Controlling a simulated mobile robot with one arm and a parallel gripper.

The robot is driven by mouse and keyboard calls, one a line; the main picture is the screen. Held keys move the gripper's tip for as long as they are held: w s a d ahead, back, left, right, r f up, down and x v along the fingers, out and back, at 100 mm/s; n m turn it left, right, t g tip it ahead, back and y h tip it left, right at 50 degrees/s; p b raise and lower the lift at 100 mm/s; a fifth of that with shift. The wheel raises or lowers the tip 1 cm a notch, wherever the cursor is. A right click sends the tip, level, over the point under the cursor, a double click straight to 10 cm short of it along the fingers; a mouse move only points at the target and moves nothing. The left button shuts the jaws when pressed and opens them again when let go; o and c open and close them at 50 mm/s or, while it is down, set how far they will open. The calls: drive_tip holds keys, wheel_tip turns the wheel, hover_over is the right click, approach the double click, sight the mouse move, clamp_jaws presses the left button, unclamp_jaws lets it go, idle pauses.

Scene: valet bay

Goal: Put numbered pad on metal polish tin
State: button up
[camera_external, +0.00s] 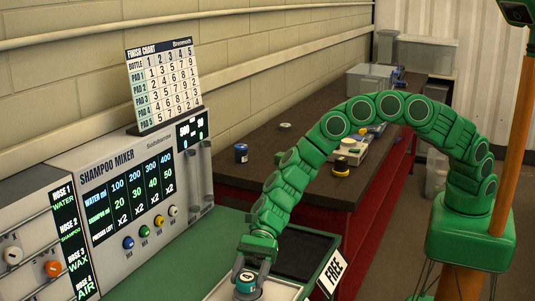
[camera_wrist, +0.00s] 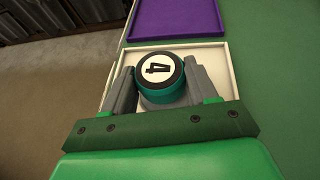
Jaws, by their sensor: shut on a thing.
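The numbered pad (camera_wrist: 159,70) is a round teal piece with a black-rimmed white top marked 4. It also shows low in the external view (camera_external: 246,276). My gripper (camera_external: 248,277) is shut on it, with one grey finger on each side in the wrist view (camera_wrist: 160,84). The pad is over a white tray (camera_wrist: 224,62); whether it touches the tray is unclear. A small dark blue tin (camera_external: 241,153) stands on the dark bench, and a black-and-yellow container (camera_external: 341,167) is to its right. I cannot read which is metal polish.
A purple tray (camera_wrist: 175,18) adjoins the white tray. The shampoo mixer (camera_external: 130,215) stands left, with a finish chart (camera_external: 164,84) on top. The dark bench (camera_external: 290,150) holds several small items and bins behind.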

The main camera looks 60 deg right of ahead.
drive_tip(key=shift+f, duration=0.45)
drive_tip(key=o, duration=1)
drive_tip(key=shift+f, duration=0.1)
drive_tip(key=v, duration=1.2)
